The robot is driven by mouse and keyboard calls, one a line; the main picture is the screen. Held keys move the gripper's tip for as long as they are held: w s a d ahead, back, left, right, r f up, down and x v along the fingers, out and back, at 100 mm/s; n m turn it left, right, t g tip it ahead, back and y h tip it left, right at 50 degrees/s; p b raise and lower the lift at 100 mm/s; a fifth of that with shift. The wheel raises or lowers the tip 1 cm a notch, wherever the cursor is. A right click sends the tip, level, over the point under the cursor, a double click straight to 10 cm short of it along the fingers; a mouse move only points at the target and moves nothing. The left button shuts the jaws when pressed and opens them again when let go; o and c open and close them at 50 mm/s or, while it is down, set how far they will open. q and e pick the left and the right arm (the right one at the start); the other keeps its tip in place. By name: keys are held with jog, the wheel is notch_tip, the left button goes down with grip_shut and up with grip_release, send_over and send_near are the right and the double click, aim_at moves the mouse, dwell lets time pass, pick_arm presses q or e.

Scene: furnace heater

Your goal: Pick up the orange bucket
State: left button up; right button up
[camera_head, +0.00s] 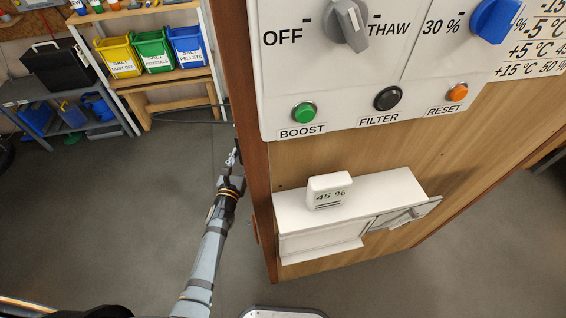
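No orange bucket shows in the head view. My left gripper (233,160) is at the end of the grey arm rising from the bottom, close to the left edge of the wooden panel. It is small and seen nearly edge-on, so I cannot tell whether its fingers are open or shut. No bucket shows at it. My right gripper is out of view.
Yellow (119,57), green (152,51) and blue (186,46) bins stand on a shelf at the upper left. A control panel (350,120) fills the upper right, above a white ledge (375,196). Grey floor (100,220) is clear at left.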

pick_arm(q)
jog(key=shift+s, duration=0.1)
jog(key=shift+c, duration=1.1)
grip_shut()
jog(key=shift+r, duration=0.1)
